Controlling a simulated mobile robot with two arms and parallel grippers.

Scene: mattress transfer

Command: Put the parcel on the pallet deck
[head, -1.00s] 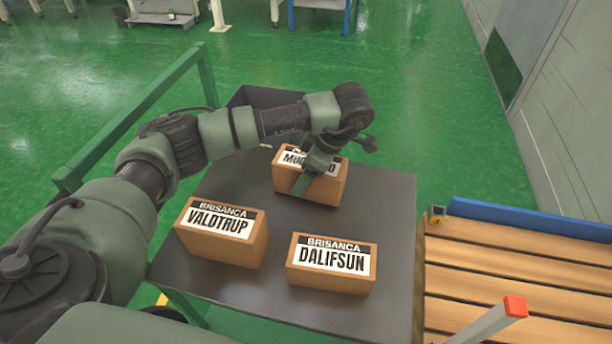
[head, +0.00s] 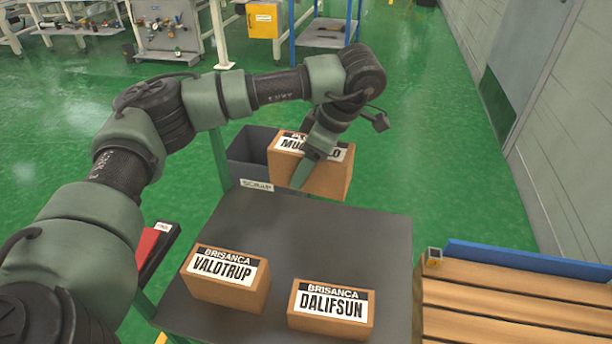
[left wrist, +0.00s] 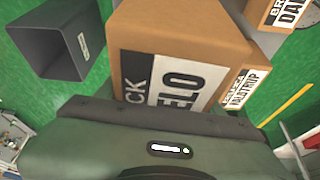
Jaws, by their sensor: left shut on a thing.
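My left gripper (head: 308,168) is shut on a brown parcel (head: 334,178) with a black-and-white label partly hidden by the fingers. The parcel hangs above the far edge of the dark table. It fills the middle of the left wrist view (left wrist: 175,45). Two more brown parcels stand on the table, one labelled VALOTRUP (head: 250,290) and one labelled DALIFSUN (head: 328,326). My right gripper is not in view.
The dark table (head: 340,235) is bare in its middle and far part. A grey bin labelled SCRAP (head: 246,160) stands beyond the table, behind the held parcel. A blue strip (head: 530,260) edges the pallet's far side. A wall (head: 530,120) runs along the right.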

